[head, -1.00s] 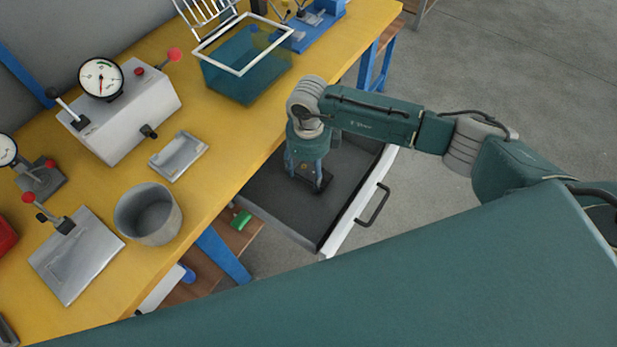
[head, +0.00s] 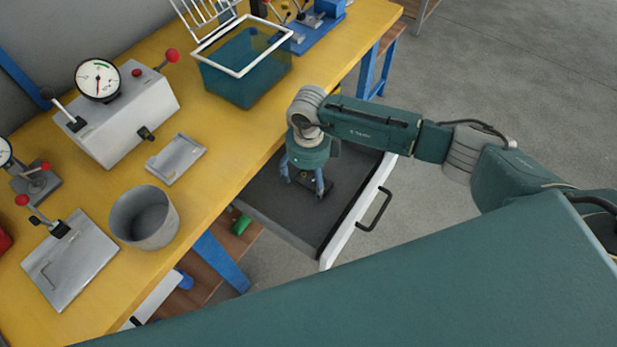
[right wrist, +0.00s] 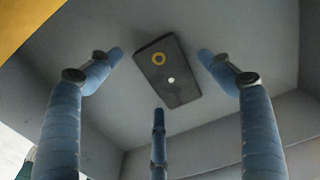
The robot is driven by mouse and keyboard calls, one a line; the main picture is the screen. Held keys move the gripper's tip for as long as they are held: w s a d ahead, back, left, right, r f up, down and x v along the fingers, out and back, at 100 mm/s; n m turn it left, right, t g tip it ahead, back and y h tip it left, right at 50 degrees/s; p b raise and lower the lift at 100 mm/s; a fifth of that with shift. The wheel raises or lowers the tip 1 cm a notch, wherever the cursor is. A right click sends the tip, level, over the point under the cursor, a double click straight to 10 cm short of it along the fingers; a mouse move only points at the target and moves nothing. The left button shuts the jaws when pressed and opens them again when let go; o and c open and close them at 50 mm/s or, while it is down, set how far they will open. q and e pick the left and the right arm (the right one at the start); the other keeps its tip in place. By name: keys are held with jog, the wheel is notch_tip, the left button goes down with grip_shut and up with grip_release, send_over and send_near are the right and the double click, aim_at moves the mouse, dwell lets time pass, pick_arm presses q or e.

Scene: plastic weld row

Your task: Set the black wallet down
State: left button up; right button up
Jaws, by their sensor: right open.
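The black wallet (right wrist: 168,72) is a dark flat rectangle with a yellow ring and a pale spot on it. It lies flat on the floor of the open drawer (head: 262,200); in the head view a small dark part of it (head: 314,186) shows below my right gripper. My right gripper (head: 305,183) points down over the drawer. In the right wrist view its blue fingers (right wrist: 160,85) are spread around the wallet with gaps between, and none visibly holds it. My left gripper is not in view.
The drawer's white front with a black handle (head: 374,209) faces the open floor. The yellow workbench (head: 222,172) beside it carries a teal basket (head: 245,88), a grey metal tray (head: 176,160), a grey cup (head: 144,218) and a gauge box (head: 135,115). A green item (head: 241,225) lies below.

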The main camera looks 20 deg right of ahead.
aim_at(309, 182)
notch_tip(309, 182, up, 12)
jog(key=p, duration=0.8)
jog(key=shift+r, duration=0.15)
